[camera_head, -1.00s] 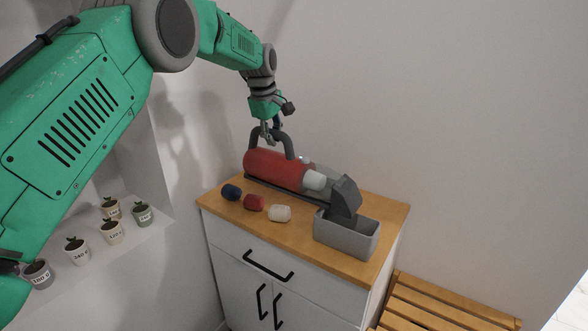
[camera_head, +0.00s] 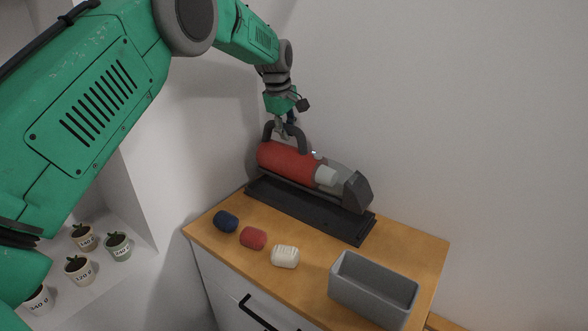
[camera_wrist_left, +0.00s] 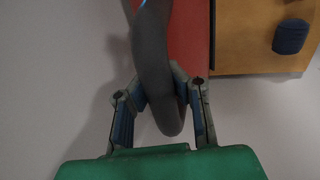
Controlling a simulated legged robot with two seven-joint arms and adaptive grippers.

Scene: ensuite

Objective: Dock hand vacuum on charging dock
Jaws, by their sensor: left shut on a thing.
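The hand vacuum has a red body (camera_head: 287,163), a dark handle loop and a grey nozzle (camera_head: 356,192). My left gripper (camera_head: 286,132) is shut on its handle at the top; the left wrist view shows the fingers around the dark handle (camera_wrist_left: 157,80) with the red body (camera_wrist_left: 188,35) beyond. The charging dock (camera_head: 340,219) is a long black tray at the back of the cabinet top. The vacuum is above the dock, roughly in line with it; its nozzle end shows a gap over the tray. Contact at the rear end cannot be told. My right gripper is out of view.
A blue roll (camera_head: 226,221), a red roll (camera_head: 253,238) and a white roll (camera_head: 285,256) lie on the wooden cabinet top (camera_head: 215,255) before the dock. A grey open bin (camera_head: 372,290) stands at the front right. Potted plants (camera_head: 80,268) stand on the left ledge.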

